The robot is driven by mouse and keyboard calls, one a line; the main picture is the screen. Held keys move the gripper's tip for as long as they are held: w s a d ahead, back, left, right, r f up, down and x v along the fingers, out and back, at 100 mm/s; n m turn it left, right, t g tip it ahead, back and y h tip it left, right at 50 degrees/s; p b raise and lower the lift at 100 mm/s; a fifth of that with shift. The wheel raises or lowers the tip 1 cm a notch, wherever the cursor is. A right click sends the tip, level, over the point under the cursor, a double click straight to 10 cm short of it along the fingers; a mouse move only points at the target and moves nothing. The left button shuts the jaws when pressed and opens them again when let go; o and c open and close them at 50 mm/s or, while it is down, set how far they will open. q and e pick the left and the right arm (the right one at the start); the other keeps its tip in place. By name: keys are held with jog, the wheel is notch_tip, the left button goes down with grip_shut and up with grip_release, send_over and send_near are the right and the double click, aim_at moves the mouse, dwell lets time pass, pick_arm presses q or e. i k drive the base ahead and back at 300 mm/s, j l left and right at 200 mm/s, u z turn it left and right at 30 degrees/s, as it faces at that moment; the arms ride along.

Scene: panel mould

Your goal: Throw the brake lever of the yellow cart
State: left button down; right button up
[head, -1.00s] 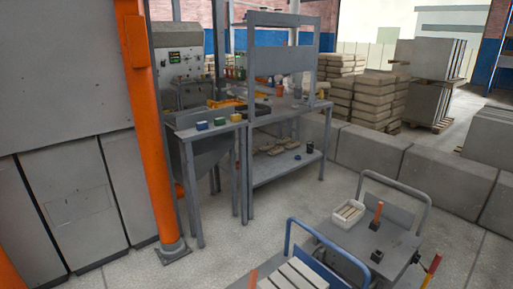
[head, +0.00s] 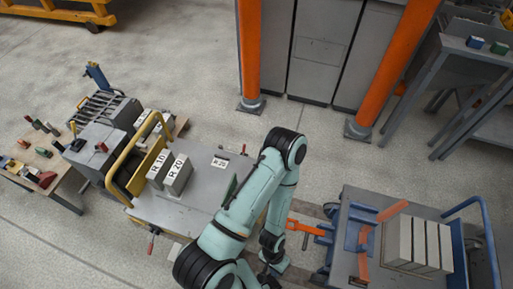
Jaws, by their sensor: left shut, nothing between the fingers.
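The yellow cart has a grey deck (head: 185,212) and a yellow push frame (head: 118,168), left of centre in the head view. Two pale blocks marked R 10 and R 20 (head: 178,172) stand on it. A short red-gripped lever (head: 153,241), seemingly the brake lever, sticks out low at its near left edge. My teal left arm rises from the bottom, bends over the deck's right side and comes down. My left gripper (head: 273,263) is shut and empty right of the cart, apart from the lever. My right gripper is out of view.
A blue cart (head: 480,222) with pale slabs (head: 418,244) stands at the right, with orange parts beside my arm. A wooden bench (head: 45,172) with small tools is at the left. Orange posts (head: 250,50) stand behind. Floor is clear at the lower left.

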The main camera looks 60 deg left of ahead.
aim_at(151, 245)
jog(key=u, duration=4)
jog(key=z, duration=0.9)
jog(key=i+j+z, duration=0.1)
jog(key=j+z, duration=0.15)
jog(key=z, duration=0.15)
jog(key=j+z, duration=0.6)
jog(key=z, duration=0.2)
jog(key=j+z, duration=0.25)
jog(key=j, duration=0.3)
jog(key=k+j+z, duration=0.25)
jog(key=j, duration=0.6)
jog(key=k+j, duration=0.15)
jog(key=j, duration=0.55)
jog(key=k+z, duration=0.05)
